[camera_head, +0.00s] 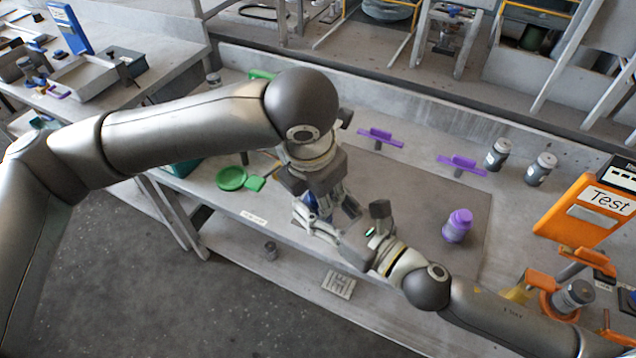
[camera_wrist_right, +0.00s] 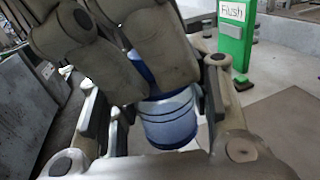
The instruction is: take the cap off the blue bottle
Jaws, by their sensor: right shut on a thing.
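The blue bottle (camera_wrist_right: 168,122) shows as a translucent blue body between the fingers of my right gripper (camera_wrist_right: 160,112) in the right wrist view. In the head view only a blue sliver of the bottle (camera_head: 323,204) shows between the two grippers. My right gripper (camera_head: 326,220) comes from the lower right and is shut on the bottle. My left gripper (camera_head: 318,188) is above, at the bottle's top end. Its two thick fingers (camera_wrist_right: 120,70) cover the upper part in the wrist view, with a little blue between them. The cap is hidden, and whether the left fingers grip it is unclear.
A purple-capped bottle (camera_head: 457,226) stands right of my grippers. Two grey bottles (camera_head: 497,153) and two purple holders (camera_head: 380,138) are farther back. A green dish (camera_head: 231,178) lies left. An orange "Test" station (camera_head: 585,208) stands right. Mat space between is clear.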

